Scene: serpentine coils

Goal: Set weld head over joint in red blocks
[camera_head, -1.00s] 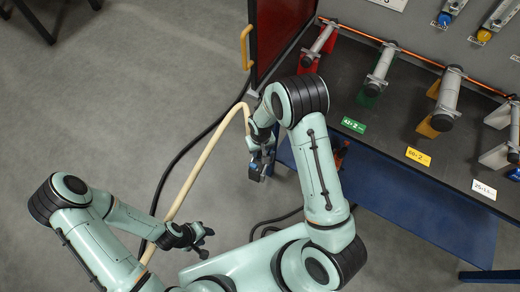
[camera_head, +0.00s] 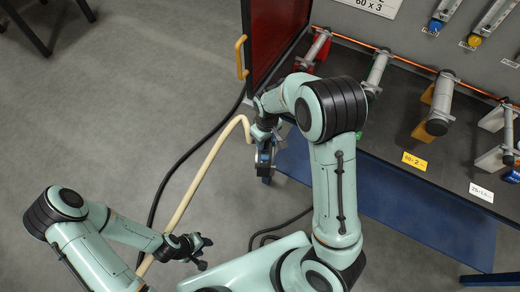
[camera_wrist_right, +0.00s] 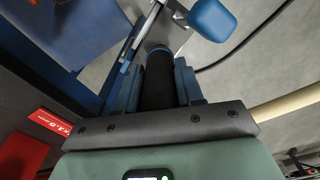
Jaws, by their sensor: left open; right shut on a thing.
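A grey tube (camera_head: 318,46) with a joint lies in red blocks (camera_head: 305,66) at the left end of the dark bench, next to the red screen. My right gripper (camera_head: 266,160) hangs in front of the bench, below and left of those blocks in the head view. It is shut on the weld head's black handle (camera_wrist_right: 158,85), seen between the fingers in the right wrist view. A blue part and metal pieces show beyond the handle. The head view shows the weld head (camera_head: 265,170) only partly. My left gripper (camera_head: 197,249) is open and empty, low over the floor area at left.
Other tubes lie in green, yellow (camera_head: 422,130) and white blocks (camera_head: 490,160) further right. A red screen (camera_head: 277,40) with a yellow handle (camera_head: 240,57) closes the bench's left end. A cream hose (camera_head: 190,185) and black cable cross the floor, which is otherwise clear at left.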

